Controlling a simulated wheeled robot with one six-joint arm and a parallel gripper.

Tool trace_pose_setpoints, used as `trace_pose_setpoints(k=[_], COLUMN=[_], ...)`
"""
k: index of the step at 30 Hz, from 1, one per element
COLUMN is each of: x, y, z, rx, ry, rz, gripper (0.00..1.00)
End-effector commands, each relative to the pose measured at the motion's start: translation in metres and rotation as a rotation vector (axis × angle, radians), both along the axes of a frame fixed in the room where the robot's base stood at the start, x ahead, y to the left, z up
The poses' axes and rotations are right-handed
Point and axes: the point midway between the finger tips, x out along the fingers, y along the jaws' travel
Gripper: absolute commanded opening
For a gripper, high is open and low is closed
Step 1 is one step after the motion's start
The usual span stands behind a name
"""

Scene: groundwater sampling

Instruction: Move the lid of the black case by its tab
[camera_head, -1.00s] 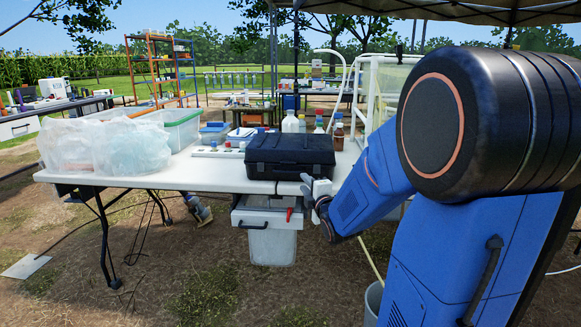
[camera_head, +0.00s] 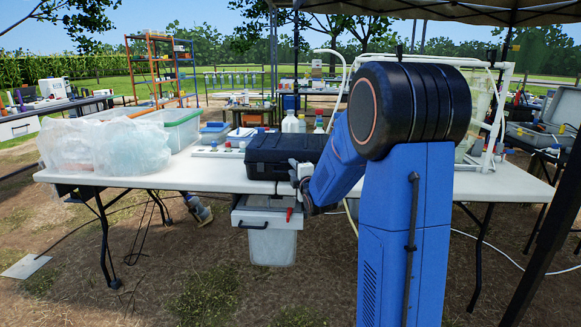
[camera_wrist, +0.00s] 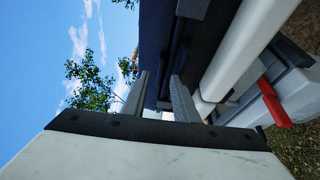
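The black case (camera_head: 272,156) sits on the white table with its lid down, its right part hidden behind my arm. My gripper (camera_head: 298,175) is at the front of the case, toward its right side. In the wrist view, the two grey fingers of my gripper (camera_wrist: 159,98) are apart, with the dark front of the case (camera_wrist: 158,35) just past and between them. I cannot make out the tab for sure, nor whether a finger touches the case.
The white table (camera_head: 150,181) has its front edge close to my gripper. Wrapped bags (camera_head: 105,147) and a green-rimmed tub (camera_head: 181,131) stand left. Bottles (camera_head: 290,124) stand behind the case.

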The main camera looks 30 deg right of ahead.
Motion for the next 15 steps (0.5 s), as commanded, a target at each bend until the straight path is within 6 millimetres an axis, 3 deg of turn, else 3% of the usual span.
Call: trace_pose_setpoints(k=[6, 15], x=[0.026, 0.035], y=[-0.005, -0.007], z=[0.0, 0.0], rx=[0.0, 0.0], ry=[-0.001, 0.0], rz=[0.0, 0.0], gripper=[0.27, 0.27])
